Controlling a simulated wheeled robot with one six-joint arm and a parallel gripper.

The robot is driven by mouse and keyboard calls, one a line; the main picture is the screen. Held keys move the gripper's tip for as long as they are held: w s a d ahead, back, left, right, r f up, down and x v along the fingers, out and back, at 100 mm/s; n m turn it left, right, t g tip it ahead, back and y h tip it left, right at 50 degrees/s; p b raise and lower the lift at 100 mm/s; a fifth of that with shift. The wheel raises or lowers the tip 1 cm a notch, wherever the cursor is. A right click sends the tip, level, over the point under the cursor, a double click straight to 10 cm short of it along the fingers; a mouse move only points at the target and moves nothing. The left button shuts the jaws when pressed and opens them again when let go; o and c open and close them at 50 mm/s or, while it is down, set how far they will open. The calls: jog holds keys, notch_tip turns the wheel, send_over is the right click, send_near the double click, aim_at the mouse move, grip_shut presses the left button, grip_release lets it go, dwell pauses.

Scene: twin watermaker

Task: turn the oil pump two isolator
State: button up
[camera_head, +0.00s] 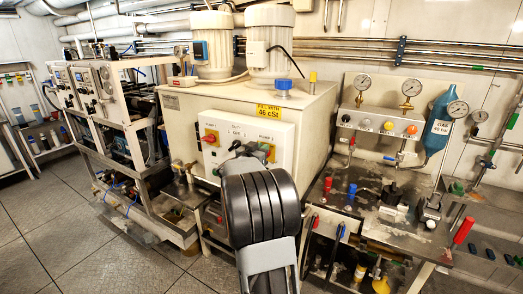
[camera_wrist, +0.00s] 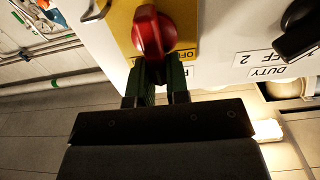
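The oil pump two isolator is a red rotary knob on a yellow plate, at the right of the white control box. In the wrist view the red knob (camera_wrist: 152,32) is at the top centre, and its yellow plate (camera_wrist: 125,38) shows around it. In the head view the isolator (camera_head: 268,151) is partly hidden behind my arm. My gripper (camera_wrist: 160,68) has its dark green fingers at the lower end of the knob, with a narrow gap between them. Whether they grip the knob is unclear. In the head view my gripper (camera_head: 244,150) is in front of the box.
A black duty switch (camera_wrist: 298,28) is beside the isolator. The pump one isolator (camera_head: 210,137) is at the box's left. Two motors stand on the tank (camera_head: 305,105) above. A bench with valves and gauges (camera_head: 410,88) is at the right. Floor (camera_head: 60,225) is clear at the left.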

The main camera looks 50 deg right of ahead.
grip_shut()
jog(key=shift+w+r+p, duration=0.1)
jog(key=shift+r+p, duration=0.05)
jog(key=shift+p, duration=0.35)
jog(key=shift+w+r+n+p, duration=0.1)
jog(key=shift+n+p, duration=0.6)
jog(key=shift+p, duration=0.25)
jog(key=shift+w+a+f+n+p, duration=0.1)
jog(key=shift+w+f+n+p, duration=0.35)
jog(key=shift+n+p, duration=2.05)
jog(key=shift+w+a+f+n+p, duration=0.1)
jog(key=shift+w+f+n+p, duration=0.35)
jog(key=shift+n+p, duration=2.05)
jog(key=shift+w+a+f+n+p, duration=0.15)
jog(key=shift+f+n+p, duration=0.5)
jog(key=shift+n+p, duration=1.85)
jog(key=shift+n+b, duration=0.65)
jog(key=shift+n, duration=0.25)
